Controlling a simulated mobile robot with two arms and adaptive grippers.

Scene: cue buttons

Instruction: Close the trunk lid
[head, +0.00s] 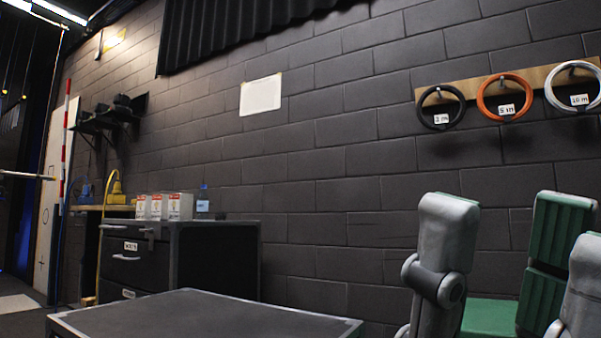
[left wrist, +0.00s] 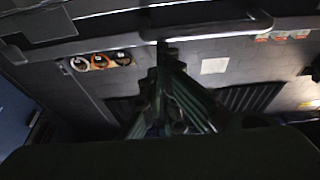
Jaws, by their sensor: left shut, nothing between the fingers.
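In the head view a dark flat panel with grey metal edges (head: 205,315) lies at the bottom, cut off by the frame. I cannot tell whether it is the trunk's lid. In the left wrist view, where the room appears upside down, a dark panel with a grey bar (left wrist: 210,31) along it crosses the top. My left gripper (left wrist: 162,48) is shut and empty, its green fingers pointing up to the bar. Whether they touch it is unclear. The lid's hinge and opening are not visible.
A black drawer cabinet (head: 215,260) with white boxes (head: 158,206) and a blue bottle (head: 203,199) stands against the brick wall. Coiled cables (head: 505,98) hang at the upper right. The floor (head: 20,303) shows at the far left.

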